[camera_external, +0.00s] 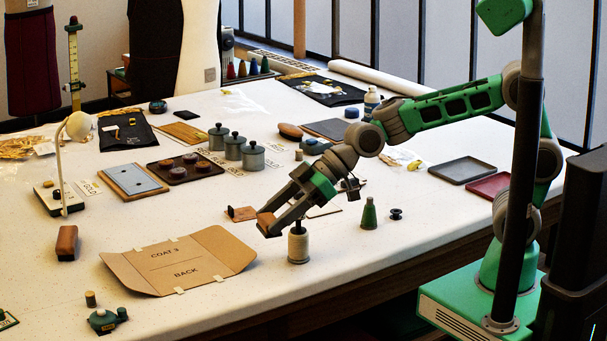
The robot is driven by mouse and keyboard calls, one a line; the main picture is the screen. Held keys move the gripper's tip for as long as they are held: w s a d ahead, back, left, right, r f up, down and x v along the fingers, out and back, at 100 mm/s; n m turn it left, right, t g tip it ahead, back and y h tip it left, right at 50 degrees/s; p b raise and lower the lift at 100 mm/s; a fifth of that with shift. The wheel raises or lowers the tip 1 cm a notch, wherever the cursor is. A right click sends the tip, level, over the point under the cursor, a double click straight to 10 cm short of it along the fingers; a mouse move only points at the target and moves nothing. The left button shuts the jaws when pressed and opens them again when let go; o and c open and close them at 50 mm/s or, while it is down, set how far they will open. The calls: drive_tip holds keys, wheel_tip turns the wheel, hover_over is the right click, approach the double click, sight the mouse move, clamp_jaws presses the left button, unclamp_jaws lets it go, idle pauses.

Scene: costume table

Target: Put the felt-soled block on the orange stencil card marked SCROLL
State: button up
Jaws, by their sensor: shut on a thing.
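My gripper (268,228) is over the front middle of the table, angled down to the left. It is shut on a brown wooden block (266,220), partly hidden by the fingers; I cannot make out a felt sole. The block is just right of the folder and seems to be above the table. A flat orange-tan card (184,134) lies farther back, right of a black cloth; it may be the stencil card, but no marking is readable.
A cream spool (298,246) stands close beside my gripper. The brown COAT BACK folder (180,262) lies to the left. A small brown piece (241,213) is just behind. Green canisters (233,146) and a dark tray (178,171) stand towards the orange-tan card.

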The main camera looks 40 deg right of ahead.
drive_tip(key=w+d+m+t+b, duration=0.15)
drive_tip(key=w+d+b, duration=0.45)
drive_tip(key=w+d, duration=1.5)
drive_tip(key=p, duration=0.4)
hover_over(249, 212)
drive_tip(key=shift+m+h, duration=0.3)
drive_tip(key=shift+m, duration=0.15)
drive_tip(key=f, duration=0.5)
drive_tip(key=s+f, duration=0.1)
drive_tip(key=f, duration=0.2)
drive_tip(key=shift+f, duration=0.35)
drive_tip(key=shift+w+f, duration=0.25)
drive_tip(key=shift+w, duration=0.05)
drive_tip(key=shift+w+a+f+p, duration=0.1)
drive_tip(key=shift+f+p, duration=0.35)
drive_tip(key=shift+f, duration=1.3)
drive_tip(key=shift+f, duration=0.1)
